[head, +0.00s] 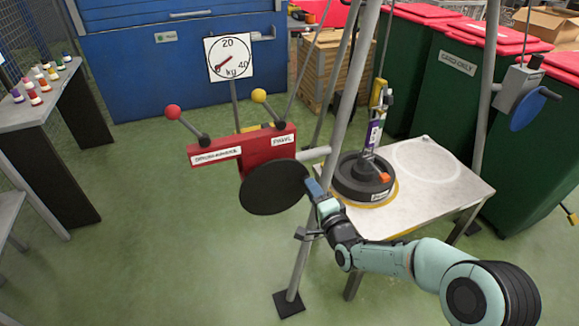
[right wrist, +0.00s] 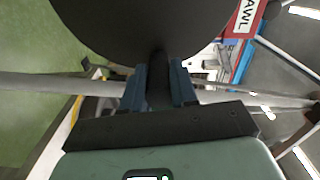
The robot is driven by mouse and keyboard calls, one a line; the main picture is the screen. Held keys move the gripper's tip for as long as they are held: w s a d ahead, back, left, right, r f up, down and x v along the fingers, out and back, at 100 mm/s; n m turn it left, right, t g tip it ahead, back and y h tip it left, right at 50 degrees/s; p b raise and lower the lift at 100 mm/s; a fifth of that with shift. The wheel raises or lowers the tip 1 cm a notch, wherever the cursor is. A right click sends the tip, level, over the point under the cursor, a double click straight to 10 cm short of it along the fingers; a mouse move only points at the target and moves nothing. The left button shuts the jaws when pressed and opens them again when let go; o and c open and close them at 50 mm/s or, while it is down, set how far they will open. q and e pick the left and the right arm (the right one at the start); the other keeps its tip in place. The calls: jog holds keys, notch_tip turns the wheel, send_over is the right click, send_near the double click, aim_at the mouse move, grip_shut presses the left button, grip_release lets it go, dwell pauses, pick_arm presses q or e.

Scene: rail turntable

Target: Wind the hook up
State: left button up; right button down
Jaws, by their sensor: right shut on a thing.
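My right gripper (head: 313,190) is shut on the dark crank handle (right wrist: 158,62) of the winch's black disc (head: 272,188). In the right wrist view the blue fingers (right wrist: 158,85) sit on either side of the handle, and the disc (right wrist: 150,20) fills the top. The red winch housing (head: 262,148) carries a PAWL label and two levers, one with a red knob (head: 172,112), one with a yellow knob (head: 259,95). A yellow hook block (head: 378,95) hangs on a line above a black round weight (head: 350,188). Whether they are joined is unclear. My left gripper is out of view.
The weight stands on a pale table (head: 455,187) with a drawn circle. A kg dial (head: 230,58) stands behind the winch. Grey frame poles (head: 312,190) rise beside my right gripper. A blue-disc device (head: 528,108) is on the right pole. Green floor is open at left.

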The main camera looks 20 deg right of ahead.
jog(key=shift+s+f, duration=0.1)
jog(key=shift+f, duration=0.3)
notch_tip(320, 180, down, 3)
jog(key=m, duration=0.3)
jog(key=shift+r+m, duration=0.2)
jog(key=shift+m, duration=0.1)
jog(key=f+m, duration=0.2)
jog(key=m, duration=0.1)
jog(key=shift+a+f, duration=0.2)
jog(key=shift+a, duration=0.2)
jog(key=shift+a+f+m, duration=0.1)
jog(key=shift+m, duration=0.2)
jog(key=f+m, duration=0.1)
jog(key=a+f+m, duration=0.1)
jog(key=m, duration=0.1)
jog(key=shift+a+m, duration=0.3)
